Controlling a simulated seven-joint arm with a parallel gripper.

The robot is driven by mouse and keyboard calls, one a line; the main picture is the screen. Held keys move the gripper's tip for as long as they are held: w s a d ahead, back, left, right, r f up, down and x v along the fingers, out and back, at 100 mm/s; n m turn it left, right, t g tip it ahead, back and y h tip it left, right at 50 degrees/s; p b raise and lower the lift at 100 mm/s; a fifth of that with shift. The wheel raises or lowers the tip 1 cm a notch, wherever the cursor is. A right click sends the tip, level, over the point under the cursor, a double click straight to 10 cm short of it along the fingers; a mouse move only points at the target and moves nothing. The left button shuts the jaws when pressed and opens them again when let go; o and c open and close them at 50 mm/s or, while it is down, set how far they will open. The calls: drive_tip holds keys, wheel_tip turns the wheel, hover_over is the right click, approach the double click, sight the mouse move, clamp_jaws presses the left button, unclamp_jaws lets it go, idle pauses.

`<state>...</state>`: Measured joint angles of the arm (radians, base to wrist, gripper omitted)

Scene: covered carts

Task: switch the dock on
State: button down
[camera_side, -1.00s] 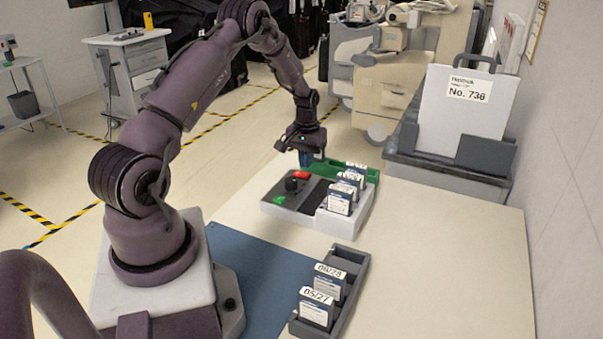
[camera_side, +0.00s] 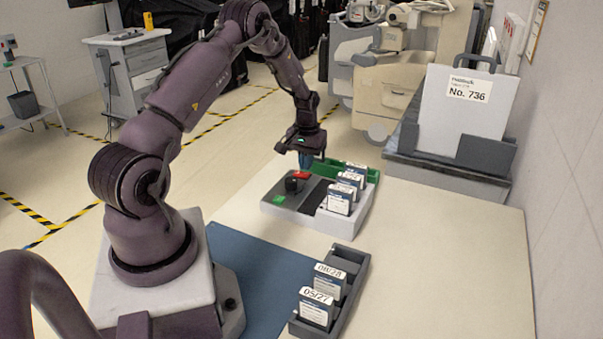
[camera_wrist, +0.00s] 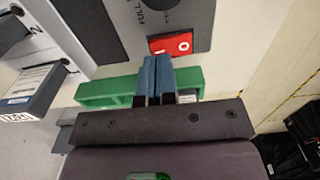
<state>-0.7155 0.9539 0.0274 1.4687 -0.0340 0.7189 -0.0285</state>
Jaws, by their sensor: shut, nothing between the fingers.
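The dock (camera_side: 351,222) is a white and grey box on the table, with several upright labelled packs in its right part. Its grey panel carries a red rocker switch (camera_side: 301,174), a black knob (camera_side: 293,185) and a green patch (camera_side: 279,200). In the wrist view the red switch (camera_wrist: 170,44) shows white I and O marks. My gripper (camera_side: 305,165) points down at the panel's far edge, its blue fingers shut and empty. In the wrist view the fingertips (camera_wrist: 157,60) lie just beside the switch; I cannot tell whether they touch it.
A green tray (camera_side: 368,174) lies right behind the dock, close to my fingers. A dark grey tray (camera_side: 344,306) with two dated packs stands at the front, beside a blue mat (camera_side: 255,275). A folder marked No. 736 (camera_side: 465,115) stands at the back right. The table's right side is clear.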

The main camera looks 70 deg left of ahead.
sight(306, 174)
drive_tip(key=shift+f, duration=1)
idle(0.3)
drive_tip(key=shift+r, duration=3.55)
drive_tip(key=shift+s+d, duration=0.1)
